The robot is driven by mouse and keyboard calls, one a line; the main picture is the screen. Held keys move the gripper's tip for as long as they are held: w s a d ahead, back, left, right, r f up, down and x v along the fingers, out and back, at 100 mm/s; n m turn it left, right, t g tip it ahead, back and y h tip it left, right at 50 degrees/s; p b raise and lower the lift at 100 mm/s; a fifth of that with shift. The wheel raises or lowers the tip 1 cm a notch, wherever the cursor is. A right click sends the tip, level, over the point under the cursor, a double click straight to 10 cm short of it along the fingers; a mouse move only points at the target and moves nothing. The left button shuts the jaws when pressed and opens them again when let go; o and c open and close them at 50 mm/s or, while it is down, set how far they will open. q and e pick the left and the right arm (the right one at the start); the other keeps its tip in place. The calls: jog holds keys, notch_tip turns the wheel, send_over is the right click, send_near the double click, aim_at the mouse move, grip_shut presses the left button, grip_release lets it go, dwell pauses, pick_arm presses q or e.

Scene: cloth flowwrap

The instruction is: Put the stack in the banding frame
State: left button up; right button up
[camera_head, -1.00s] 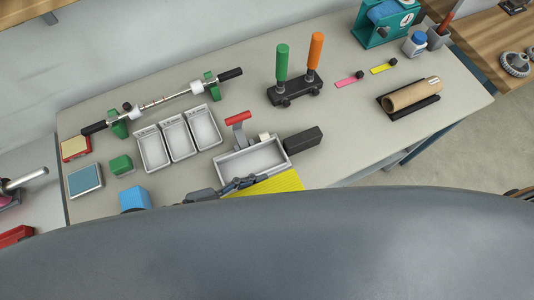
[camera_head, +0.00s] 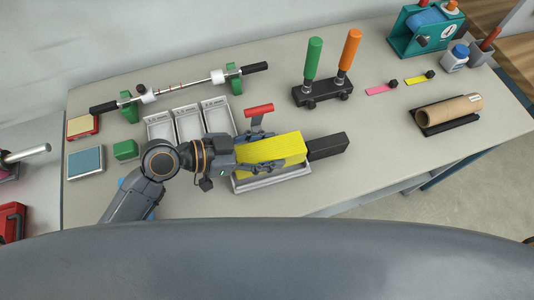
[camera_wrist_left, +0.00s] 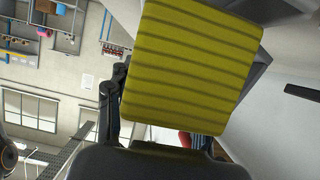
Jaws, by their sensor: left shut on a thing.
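The yellow stack (camera_head: 278,148) is held in my left gripper (camera_head: 260,153), whose fingers lie along its two long sides. In the left wrist view the striped yellow stack (camera_wrist_left: 192,65) fills the upper middle. The grey-white tray-like frame with a red lever, which looks like the banding frame (camera_head: 272,182), is directly below the stack and mostly covered by it. Its front wall shows below the stack. I cannot tell whether the stack touches the frame's floor. The red lever (camera_head: 259,110) stands behind, and a black block (camera_head: 326,146) is at the right end. My right gripper is not in view.
Three white trays (camera_head: 188,124) stand just behind my left wrist. A rod on green stands (camera_head: 180,88) lies at the back left. A black base holds green and orange handles (camera_head: 323,95). A cardboard roll (camera_head: 448,112) lies at the right. The table's front right is clear.

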aim_at(267, 157)
pick_arm(q)
notch_tip(267, 157, down, 3)
jog(key=shift+p, duration=0.3)
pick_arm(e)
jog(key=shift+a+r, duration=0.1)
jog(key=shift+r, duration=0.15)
pick_arm(q)
jog(key=shift+f, duration=0.2)
jog(key=o, duration=1.2)
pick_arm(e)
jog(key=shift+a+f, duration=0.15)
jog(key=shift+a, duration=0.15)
